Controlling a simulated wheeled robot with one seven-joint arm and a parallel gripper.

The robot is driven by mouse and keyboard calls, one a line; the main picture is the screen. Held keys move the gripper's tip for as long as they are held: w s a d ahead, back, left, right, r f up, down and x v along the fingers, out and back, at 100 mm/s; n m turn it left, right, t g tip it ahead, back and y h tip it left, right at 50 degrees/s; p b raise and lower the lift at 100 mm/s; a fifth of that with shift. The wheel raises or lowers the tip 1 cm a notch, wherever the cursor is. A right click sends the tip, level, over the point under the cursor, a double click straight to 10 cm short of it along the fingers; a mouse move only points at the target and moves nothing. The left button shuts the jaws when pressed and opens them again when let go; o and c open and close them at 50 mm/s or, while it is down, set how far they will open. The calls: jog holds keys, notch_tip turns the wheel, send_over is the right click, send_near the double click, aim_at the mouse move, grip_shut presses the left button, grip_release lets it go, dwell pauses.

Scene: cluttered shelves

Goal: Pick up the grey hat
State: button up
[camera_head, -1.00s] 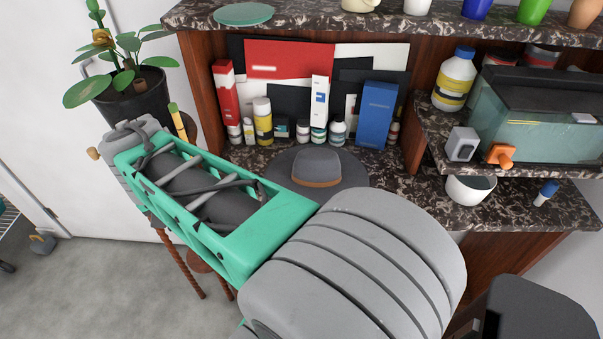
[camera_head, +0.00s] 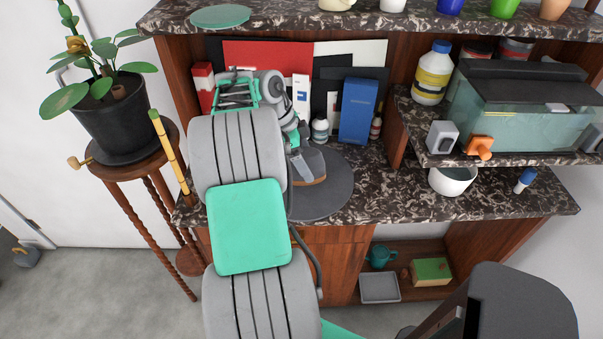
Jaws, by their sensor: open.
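The grey hat (camera_head: 333,193) lies on the dark speckled counter, its wide round brim flat and its crown raised with a brown band. The left part of the hat is hidden behind my arm. My gripper (camera_head: 299,142) is at the far end of my bent arm, at the upper left of the crown and pointing down towards it. It is small and partly hidden by my arm, and it looks open. I cannot tell whether it touches the crown.
Behind the hat stand a blue box (camera_head: 358,111), a white bottle (camera_head: 320,129) and flat panels. An upper shelf (camera_head: 290,20) overhangs the counter. At right are a glass tank (camera_head: 520,118) and a white bowl (camera_head: 452,181). A potted plant (camera_head: 110,122) stands left.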

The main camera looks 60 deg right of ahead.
jog(key=shift+d+f, duration=0.1)
jog(key=shift+f, duration=0.1)
jog(key=c, duration=1.5)
jog(key=shift+c, duration=0.3)
jog(key=shift+r, duration=0.15)
